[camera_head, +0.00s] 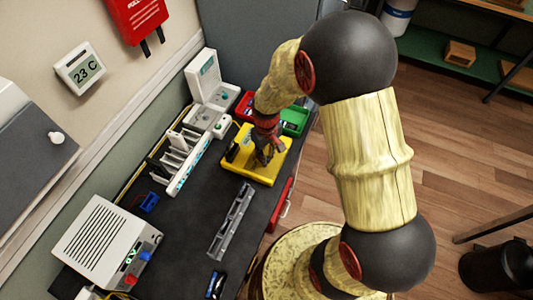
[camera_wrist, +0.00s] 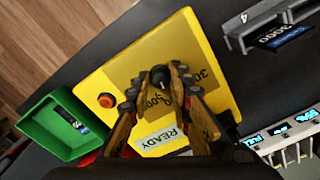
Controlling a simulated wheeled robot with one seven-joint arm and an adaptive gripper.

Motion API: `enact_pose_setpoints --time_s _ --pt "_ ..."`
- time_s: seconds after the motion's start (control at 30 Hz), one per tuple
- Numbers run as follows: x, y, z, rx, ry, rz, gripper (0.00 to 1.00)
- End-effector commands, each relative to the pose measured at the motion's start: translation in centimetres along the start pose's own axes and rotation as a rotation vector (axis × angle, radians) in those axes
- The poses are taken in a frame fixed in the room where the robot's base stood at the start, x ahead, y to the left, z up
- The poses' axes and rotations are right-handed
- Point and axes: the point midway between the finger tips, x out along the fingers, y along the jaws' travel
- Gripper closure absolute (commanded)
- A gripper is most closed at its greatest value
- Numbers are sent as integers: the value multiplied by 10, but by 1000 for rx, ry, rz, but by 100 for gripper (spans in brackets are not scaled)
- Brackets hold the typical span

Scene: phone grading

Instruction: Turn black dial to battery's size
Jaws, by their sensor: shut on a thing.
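The yellow box (camera_wrist: 112,72) lies flat under my gripper, and it also shows on the dark bench in the head view (camera_head: 263,179). The black dial (camera_wrist: 160,76) stands on its top beside printed labels reading 3000 and 5000, partly covered by my fingers. My gripper (camera_wrist: 157,82) points down with its fingers on either side of the dial, shut on it. A READY label (camera_wrist: 162,137) and an orange-red button (camera_wrist: 106,100) are also on the box. In the head view my gripper (camera_head: 266,150) hides the dial.
A green tray (camera_wrist: 43,127) holding a battery stands next to the box. A grey slotted rack (camera_head: 230,222) lies nearer on the bench; a battery marked 3000 (camera_wrist: 285,36) sits in its slot 4. A white charger (camera_head: 188,168) with lit displays is left of the box.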

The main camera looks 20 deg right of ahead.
Motion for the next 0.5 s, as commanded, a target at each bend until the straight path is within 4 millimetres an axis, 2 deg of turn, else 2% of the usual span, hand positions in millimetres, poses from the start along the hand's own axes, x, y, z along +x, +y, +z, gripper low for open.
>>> enact_pose_setpoints --time_s 0.2,0.5 --pt "-1 0 0 -96 0 0 100" --pt "0 0 0 -143 1 0 100"
